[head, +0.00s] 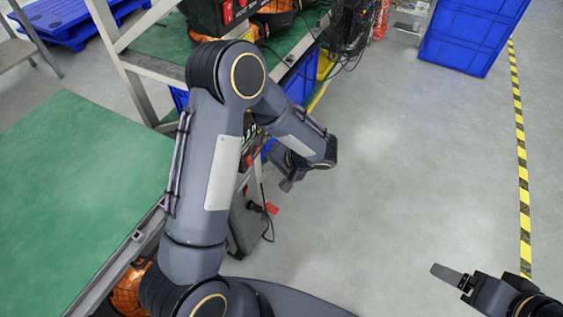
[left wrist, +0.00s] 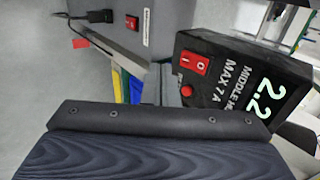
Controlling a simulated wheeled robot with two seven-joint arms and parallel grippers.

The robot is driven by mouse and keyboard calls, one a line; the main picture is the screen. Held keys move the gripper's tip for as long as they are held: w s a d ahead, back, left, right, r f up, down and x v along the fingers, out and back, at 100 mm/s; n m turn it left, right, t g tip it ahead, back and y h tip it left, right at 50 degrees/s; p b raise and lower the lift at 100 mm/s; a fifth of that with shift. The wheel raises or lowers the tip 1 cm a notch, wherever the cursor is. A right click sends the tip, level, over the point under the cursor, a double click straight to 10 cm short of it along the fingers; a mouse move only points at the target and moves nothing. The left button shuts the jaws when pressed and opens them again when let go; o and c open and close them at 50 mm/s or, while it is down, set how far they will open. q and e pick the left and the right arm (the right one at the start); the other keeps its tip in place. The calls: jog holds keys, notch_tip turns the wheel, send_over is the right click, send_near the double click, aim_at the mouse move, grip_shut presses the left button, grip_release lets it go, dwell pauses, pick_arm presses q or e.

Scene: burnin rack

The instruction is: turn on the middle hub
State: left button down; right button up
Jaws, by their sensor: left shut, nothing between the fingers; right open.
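The middle hub (left wrist: 235,85) is a black box in the left wrist view, labelled "MIDDLE H…" and "MAX 7 A". It has a red rocker switch (left wrist: 195,66) marked I and O, a round red button (left wrist: 187,90) and a pale lit display (left wrist: 265,102) reading about 2.2. I cannot tell which side of the rocker is pressed. In the head view a black box (head: 249,150) shows partly behind my left arm. My left gripper (head: 287,185) is shut and empty, near that box; its fingertips are unclear in the wrist view. My right gripper (head: 450,277) is open, far from the hub.
A grey box (head: 246,222) with a black plug and red tag stands below the hub; its red switch (left wrist: 132,22) shows in the wrist view. A green bench (head: 75,175) is at left. Blue crates (head: 470,38) stand far back. The floor at right is clear.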

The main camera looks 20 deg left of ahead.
aim_at(250, 161)
pick_arm(q)
jog(key=a, duration=0.3)
jog(key=shift+w+a+f, duration=0.15)
jog(key=shift+a, duration=0.25)
jog(key=shift+a+y+b, duration=0.2)
jog(key=shift+y+b, duration=0.1)
jog(key=shift+b, duration=0.1)
jog(key=shift+r, duration=0.8)
jog(key=shift+d+f, duration=0.1)
